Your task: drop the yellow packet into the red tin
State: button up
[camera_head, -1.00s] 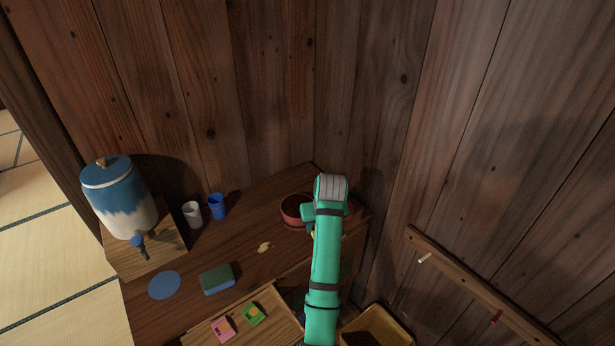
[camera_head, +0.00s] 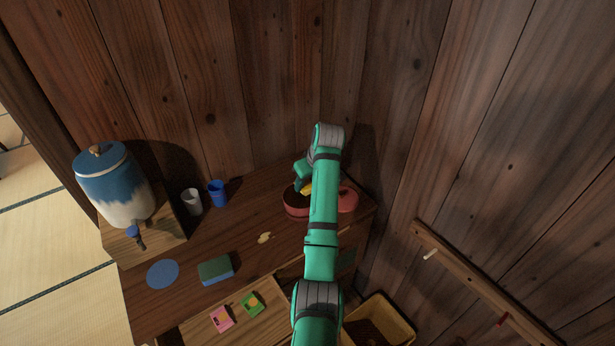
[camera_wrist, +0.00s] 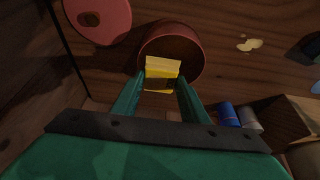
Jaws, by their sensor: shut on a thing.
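The yellow packet (camera_wrist: 161,72) is held between the two fingers of my gripper (camera_wrist: 158,86) in the wrist view. In the head view the packet (camera_head: 306,188) shows as a small yellow patch beside my arm. The red tin (camera_wrist: 192,50) is open and lies under and just beyond the packet in the wrist view; the packet covers part of its opening. In the head view the tin (camera_head: 294,208) is partly hidden by my arm. A round red lid (camera_wrist: 112,22) lies beside the tin; it also shows in the head view (camera_head: 347,200).
A blue and white jar (camera_head: 115,190) stands on a wooden box at left. A white cup (camera_head: 192,201) and a blue cup (camera_head: 217,194) stand behind a sponge (camera_head: 216,270). A pale spill (camera_head: 264,238) lies mid-table. Wooden walls close off the back and right.

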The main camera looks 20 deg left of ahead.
jog(key=shift+f, duration=1.3)
jog(key=o, duration=0.8)
jog(key=shift+w, duration=0.1)
jog(key=o, duration=0.3)
jog(key=shift+a, duration=0.1)
jog(key=shift+s+d+r, duration=0.2)
jog(key=shift+d+r, duration=0.1)
jog(key=shift+r, duration=0.25)
jog(key=v, duration=0.9)
jog(key=shift+r, duration=0.3)
jog(key=shift+s, duration=0.15)
